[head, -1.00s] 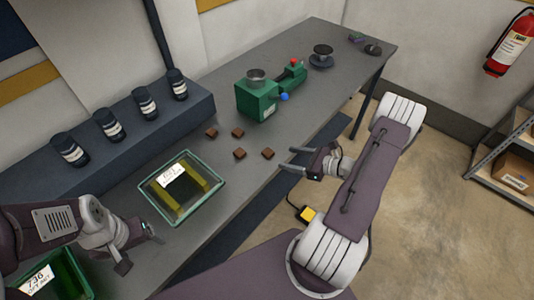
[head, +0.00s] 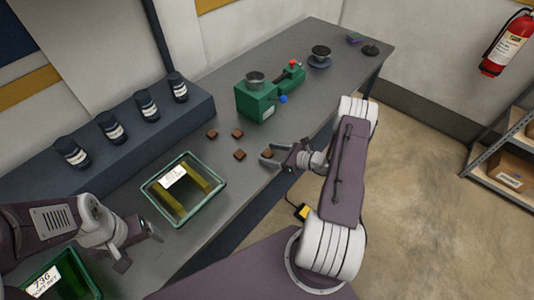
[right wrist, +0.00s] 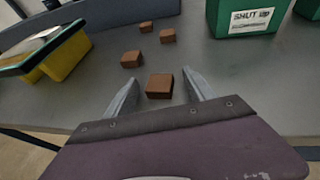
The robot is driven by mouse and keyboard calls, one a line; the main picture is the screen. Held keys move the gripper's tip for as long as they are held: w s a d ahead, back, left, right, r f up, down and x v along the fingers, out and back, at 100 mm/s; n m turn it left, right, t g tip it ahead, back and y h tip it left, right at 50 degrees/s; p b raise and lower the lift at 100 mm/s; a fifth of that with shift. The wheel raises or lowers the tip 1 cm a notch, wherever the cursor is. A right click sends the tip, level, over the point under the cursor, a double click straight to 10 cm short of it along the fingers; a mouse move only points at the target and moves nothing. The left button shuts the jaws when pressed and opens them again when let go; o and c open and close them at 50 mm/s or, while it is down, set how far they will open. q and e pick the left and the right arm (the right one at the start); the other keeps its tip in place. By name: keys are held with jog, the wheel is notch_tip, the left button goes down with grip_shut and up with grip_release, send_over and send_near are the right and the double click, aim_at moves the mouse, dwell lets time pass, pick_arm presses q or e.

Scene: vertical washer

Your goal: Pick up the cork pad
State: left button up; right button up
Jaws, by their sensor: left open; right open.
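Several small brown square blocks, seemingly cork pads, lie on the grey bench. The nearest cork pad (head: 267,154) (right wrist: 159,86) lies between the spread fingertips of my right gripper (head: 268,157) (right wrist: 160,78), which is open. In the right wrist view a gap shows on each side of this pad. Other pads lie farther off: one pad (head: 239,154) (right wrist: 131,59), a second (head: 237,133) (right wrist: 168,35) and a third (head: 211,134) (right wrist: 146,27). My left gripper (head: 139,250) is open and empty beside the bench's near left part.
A green-rimmed tray (head: 219,199) with yellow inside stands left of the pads. A green machine (head: 256,104) with a metal cup stands beyond them. Dark jars (head: 147,105) line a raised ledge. A labelled green bin (head: 60,285) is at lower left. A dark cup (head: 320,54) stands farther back.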

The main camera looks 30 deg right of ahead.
jog(key=shift+s+d, duration=0.1)
jog(key=shift+d, duration=0.05)
jog(key=c, duration=0.4)
grip_shut()
